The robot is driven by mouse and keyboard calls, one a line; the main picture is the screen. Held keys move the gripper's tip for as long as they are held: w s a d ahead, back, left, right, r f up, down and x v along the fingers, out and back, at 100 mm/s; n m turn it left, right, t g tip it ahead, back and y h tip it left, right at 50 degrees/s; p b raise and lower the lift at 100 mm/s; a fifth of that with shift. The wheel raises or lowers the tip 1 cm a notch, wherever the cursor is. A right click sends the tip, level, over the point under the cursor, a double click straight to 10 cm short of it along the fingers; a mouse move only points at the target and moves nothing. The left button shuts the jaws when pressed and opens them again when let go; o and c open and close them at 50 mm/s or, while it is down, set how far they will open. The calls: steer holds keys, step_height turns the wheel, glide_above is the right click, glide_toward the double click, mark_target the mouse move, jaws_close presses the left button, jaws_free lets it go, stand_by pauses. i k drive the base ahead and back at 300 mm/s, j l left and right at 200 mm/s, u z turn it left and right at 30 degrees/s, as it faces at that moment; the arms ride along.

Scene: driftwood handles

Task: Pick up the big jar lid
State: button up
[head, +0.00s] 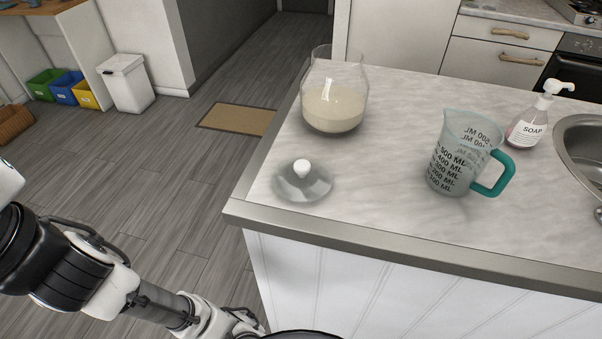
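The big jar lid (302,182) is a clear glass disc with a white round knob on top. It lies flat on the marble counter (390,215), near the counter's front left corner. The open glass jar (335,100), partly filled with a pale beige substance, stands behind the lid and apart from it. My arm reaches in from the lower left, below counter height in the picture. Its far end runs to the bottom edge, and my gripper's fingertips cannot be made out there. Nothing touches the lid.
A measuring jug (455,160) with a teal handle stands right of the lid. A soap bottle (528,122) and a sink (580,145) are farther right. The counter's metal-coloured edge (400,250) runs in front. Counter space between lid and jug is clear.

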mark_target(298, 179)
steer(key=k+l+u, duration=0.1)
steer(key=l+u, duration=0.25)
steer(key=k+l+u, duration=0.15)
steer(key=l+u, duration=0.15)
steer(key=l, duration=0.2)
steer(key=k+l+u, duration=0.2)
steer(key=l+u, duration=0.15)
steer(key=i+l, duration=0.15)
steer(key=l, duration=0.15)
steer(key=i+l, duration=0.2)
steer(key=l, duration=0.1)
